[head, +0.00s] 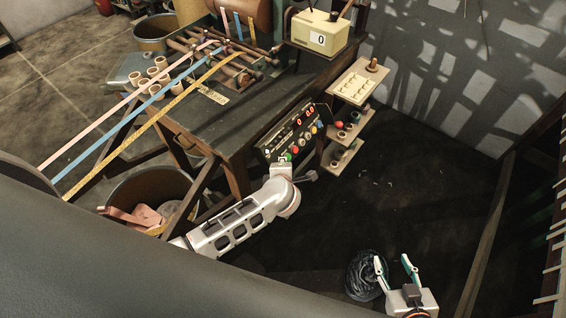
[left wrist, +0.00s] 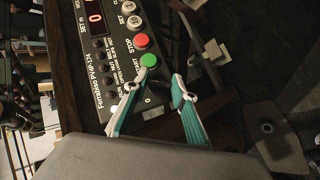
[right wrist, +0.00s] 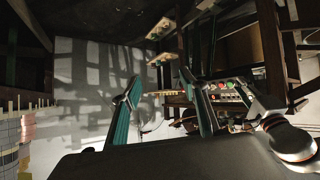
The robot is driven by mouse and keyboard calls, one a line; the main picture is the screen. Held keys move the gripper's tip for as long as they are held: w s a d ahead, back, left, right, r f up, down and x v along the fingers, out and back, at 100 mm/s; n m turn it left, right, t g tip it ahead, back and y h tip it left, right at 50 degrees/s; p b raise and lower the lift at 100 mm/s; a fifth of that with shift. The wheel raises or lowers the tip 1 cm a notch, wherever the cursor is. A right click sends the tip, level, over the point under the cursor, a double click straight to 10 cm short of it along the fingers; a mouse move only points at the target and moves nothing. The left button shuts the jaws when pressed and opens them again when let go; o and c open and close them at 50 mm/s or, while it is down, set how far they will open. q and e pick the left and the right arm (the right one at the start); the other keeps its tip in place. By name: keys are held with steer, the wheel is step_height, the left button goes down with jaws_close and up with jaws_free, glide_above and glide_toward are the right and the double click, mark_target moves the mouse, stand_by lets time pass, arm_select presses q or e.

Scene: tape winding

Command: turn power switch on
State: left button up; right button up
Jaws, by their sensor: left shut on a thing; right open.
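The black control panel (head: 284,134) with red digits and coloured buttons is mounted at the table's right side. It fills the upper left of the left wrist view (left wrist: 112,68), where a green button (left wrist: 148,60) and a red button (left wrist: 142,41) show. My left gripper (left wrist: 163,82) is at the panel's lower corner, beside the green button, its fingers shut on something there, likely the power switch. The switch is mostly hidden, so I cannot tell its position. My right gripper (head: 393,262) is open and empty, low at the right and well away from the panel.
Small shelves (head: 350,82) stand right of the panel. A bin (head: 150,190) is under the table. A dark round object (head: 358,272) lies beside my right gripper.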

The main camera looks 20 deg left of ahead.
arm_select(q)
steer(key=shift+m+g+p, duration=0.45)
steer(key=shift+m+g, duration=0.05)
arm_select(e)
steer(key=shift+s+d+f+g+h, duration=0.15)
steer(key=shift+s+d+f, duration=0.25)
steer(key=shift+d, duration=0.15)
steer(key=shift+s+d+f+g+h, duration=0.15)
steer(key=shift+s+d+f, duration=0.1)
steer(key=shift+d+f, duration=0.25)
steer(key=shift+a+r, duration=0.1)
steer(key=shift+r, duration=0.05)
arm_select(q)
steer(key=o, duration=1.1)
arm_select(e)
steer(key=shift+a, duration=0.1)
arm_select(q)
steer(key=v, duration=1.2)
steer(key=shift+a+r, duration=0.1)
steer(key=shift+a, duration=0.15)
